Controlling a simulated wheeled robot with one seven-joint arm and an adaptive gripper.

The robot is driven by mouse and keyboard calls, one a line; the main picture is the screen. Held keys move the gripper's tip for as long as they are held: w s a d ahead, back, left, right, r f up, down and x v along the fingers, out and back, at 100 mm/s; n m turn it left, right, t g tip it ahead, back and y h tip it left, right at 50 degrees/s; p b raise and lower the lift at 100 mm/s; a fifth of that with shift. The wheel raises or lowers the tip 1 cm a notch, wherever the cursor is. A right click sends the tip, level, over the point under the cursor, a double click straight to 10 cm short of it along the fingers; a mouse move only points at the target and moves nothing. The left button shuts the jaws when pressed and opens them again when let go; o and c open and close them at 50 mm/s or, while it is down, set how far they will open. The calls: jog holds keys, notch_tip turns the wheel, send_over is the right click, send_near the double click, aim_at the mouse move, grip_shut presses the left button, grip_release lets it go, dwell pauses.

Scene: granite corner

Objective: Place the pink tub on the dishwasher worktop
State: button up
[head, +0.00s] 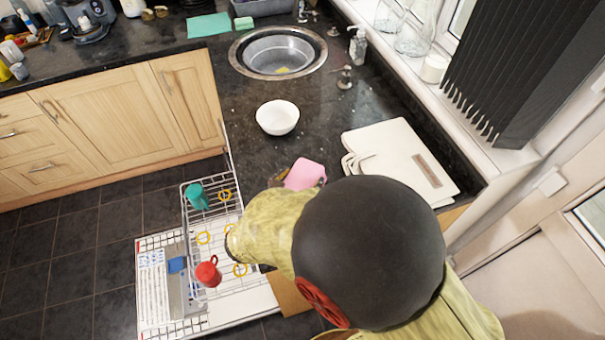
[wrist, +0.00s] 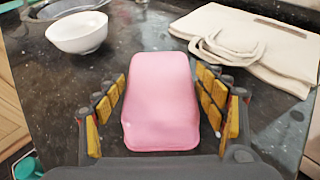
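The pink tub (wrist: 160,100) lies between the two fingers of my gripper (wrist: 165,110) in the wrist view. Dark gaps show between the tub and the yellow pads on both sides, so the gripper is open around it. In the head view the tub (head: 305,174) is over the dark speckled worktop (head: 245,107), partly hidden by my arm. The tub appears to rest on the worktop, but its contact with the surface is hard to see.
A white bowl (head: 277,117) stands behind the tub, with the round sink (head: 236,58) beyond it. A cream bag (head: 400,160) lies to the right. The open dishwasher rack (head: 187,215) at lower left holds a teal cup (head: 196,196) and a red cup (head: 208,273).

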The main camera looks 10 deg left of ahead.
jog(key=shift+o, duration=1.3)
jog(key=shift+r, duration=0.3)
jog(key=p+v, duration=0.2)
jog(key=v, duration=1)
jog(key=shift+f+p, duration=0.15)
jog(key=shift+p, duration=0.2)
jog(key=d+r+m+g+h, duration=0.2)
jog(key=d+r+m+g, duration=0.2)
jog(key=d+m, duration=0.55)
jog(key=d+r+m+g+h, duration=0.1)
jog(key=d+r+m+g, duration=0.3)
jog(key=d, duration=1)
jog(key=s+d+r+m+y, duration=0.6)
jog(key=s+d+r+m, duration=0.3)
jog(key=m, duration=1.1)
jog(key=shift+s+d+t, duration=0.3)
jog(key=shift+s+d, duration=0.25)
jog(key=shift+d, duration=0.3)
